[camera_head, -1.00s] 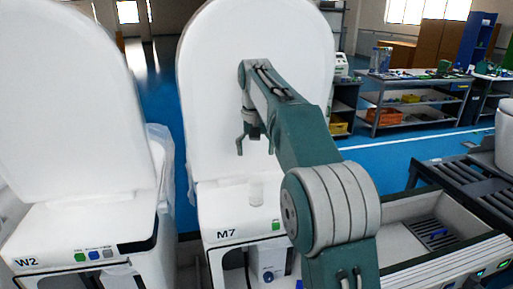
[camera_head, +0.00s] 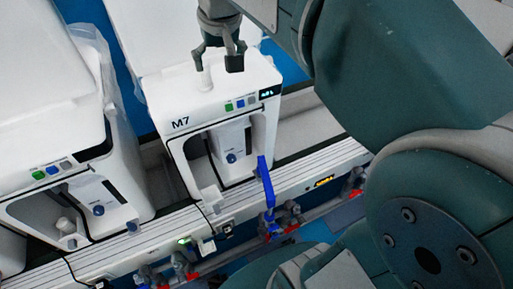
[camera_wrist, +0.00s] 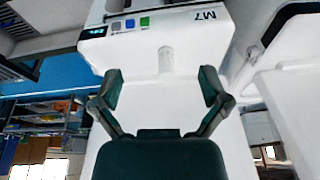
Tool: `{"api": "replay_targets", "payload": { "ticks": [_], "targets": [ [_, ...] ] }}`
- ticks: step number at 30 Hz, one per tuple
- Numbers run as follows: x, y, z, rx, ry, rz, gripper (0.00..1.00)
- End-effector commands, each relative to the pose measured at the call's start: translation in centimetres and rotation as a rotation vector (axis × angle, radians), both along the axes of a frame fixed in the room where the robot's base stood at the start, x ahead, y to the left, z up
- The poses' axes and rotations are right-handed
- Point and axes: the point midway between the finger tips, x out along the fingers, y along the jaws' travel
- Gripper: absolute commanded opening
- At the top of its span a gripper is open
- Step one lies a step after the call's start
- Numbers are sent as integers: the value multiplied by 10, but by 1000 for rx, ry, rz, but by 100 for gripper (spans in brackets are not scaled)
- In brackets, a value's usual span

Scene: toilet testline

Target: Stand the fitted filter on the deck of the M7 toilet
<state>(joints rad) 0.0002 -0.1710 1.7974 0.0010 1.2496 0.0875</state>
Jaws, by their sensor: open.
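The M7 toilet (camera_head: 180,124) stands in the middle left of the head view, its white deck (camera_head: 178,92) on top. A small white cylinder, which looks like the filter (camera_head: 205,78), stands upright on this deck. It also shows in the wrist view (camera_wrist: 165,60), ahead of the fingers and roughly between their lines. My gripper (camera_head: 216,62) is open over the deck, close to the filter. In the wrist view its two fingers (camera_wrist: 160,84) are spread wide with nothing between them. I see no clear contact with the filter.
A second toilet (camera_head: 85,180) with its own button panel stands to the left. Below M7 runs a white rail with a blue lever (camera_head: 267,183) and red-handled valves (camera_head: 292,222). My arm fills the right side of the head view. The M7 panel (camera_head: 240,103) is on the deck's front edge.

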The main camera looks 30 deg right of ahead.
Motion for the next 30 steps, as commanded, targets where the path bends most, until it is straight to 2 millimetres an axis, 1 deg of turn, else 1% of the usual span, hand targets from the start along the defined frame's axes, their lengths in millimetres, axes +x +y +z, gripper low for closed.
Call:
{"api": "replay_targets", "payload": {
  "ticks": [1,5,6,9,13,15,18,30],
  "targets": [
    [-20,0,-6,-3,-25,9,95],
    [-61,0,-29,-11,-85,32,95],
    [-73,0,-38,-14,-104,39,95],
    [-102,0,-61,-21,-149,55,95],
    [-129,0,-89,-29,-193,72,95],
    [-137,0,-99,-32,-207,77,95],
    [-142,0,-106,-34,-217,82,95],
    [-143,0,-106,-34,-216,82,95]
  ]
}}
